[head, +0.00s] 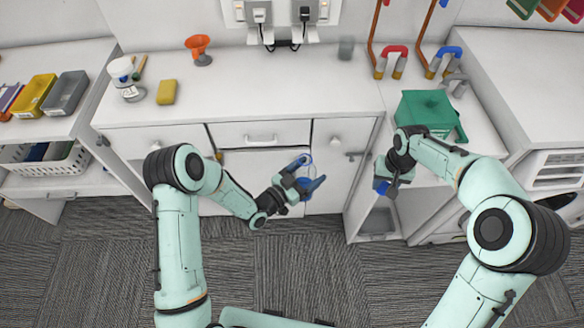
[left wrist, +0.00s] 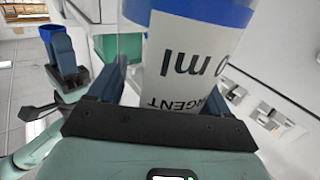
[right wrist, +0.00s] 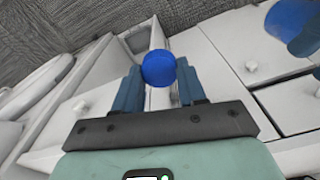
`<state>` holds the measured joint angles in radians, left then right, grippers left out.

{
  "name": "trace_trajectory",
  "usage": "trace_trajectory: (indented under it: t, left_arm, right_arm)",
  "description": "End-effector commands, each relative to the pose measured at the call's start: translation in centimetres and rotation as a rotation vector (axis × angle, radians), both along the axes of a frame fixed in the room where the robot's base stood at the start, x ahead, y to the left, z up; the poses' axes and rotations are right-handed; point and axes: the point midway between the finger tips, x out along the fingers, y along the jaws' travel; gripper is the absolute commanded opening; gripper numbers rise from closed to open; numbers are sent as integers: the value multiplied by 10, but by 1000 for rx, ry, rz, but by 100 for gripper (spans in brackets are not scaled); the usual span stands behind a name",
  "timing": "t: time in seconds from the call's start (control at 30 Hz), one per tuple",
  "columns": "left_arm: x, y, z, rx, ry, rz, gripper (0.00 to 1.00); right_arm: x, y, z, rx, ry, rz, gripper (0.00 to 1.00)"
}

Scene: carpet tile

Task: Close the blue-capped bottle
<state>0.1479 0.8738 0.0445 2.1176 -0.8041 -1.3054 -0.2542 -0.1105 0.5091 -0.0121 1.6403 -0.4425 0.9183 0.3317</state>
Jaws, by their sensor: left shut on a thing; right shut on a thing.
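My left gripper (head: 308,174) is shut on the bottle (left wrist: 185,70) in front of the counter. In the left wrist view the bottle is clear, with a white label whose print reads upside down and a blue band at the frame's top edge. Its ends are cut off there. In the head view it is small and mostly hidden by the fingers. My right gripper (head: 383,186) is shut on the round blue cap (right wrist: 158,68), held at its fingertips. The cap is apart from the bottle, to its right in the head view.
The white counter (head: 250,95) stands behind both grippers, with drawers and doors below. On it are an orange funnel (head: 198,48), a yellow sponge (head: 166,92) and a white container (head: 124,75). A green box (head: 424,108) stands behind my right arm. Grey carpet (head: 300,245) lies below.

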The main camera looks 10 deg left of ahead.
Motion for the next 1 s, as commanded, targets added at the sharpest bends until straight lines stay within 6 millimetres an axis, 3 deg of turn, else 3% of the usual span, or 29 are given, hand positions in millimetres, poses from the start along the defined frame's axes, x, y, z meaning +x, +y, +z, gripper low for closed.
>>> trace_trajectory:
  t: [0.43,0.57,0.77,1.0]
  left_arm:
    - [1,-6,-2,0,0,-32,24]
    - [1,-6,-1,0,0,-32,24]
    - [1,-6,-1,-1,-1,-31,24]
    - [1,-6,-1,-1,-2,-31,24]
  right_arm:
    - [0,1,1,0,0,0,13]
    - [6,11,7,-1,-2,-4,13]
    - [26,60,40,-5,3,-27,13]
    - [33,138,94,-7,17,-69,13]
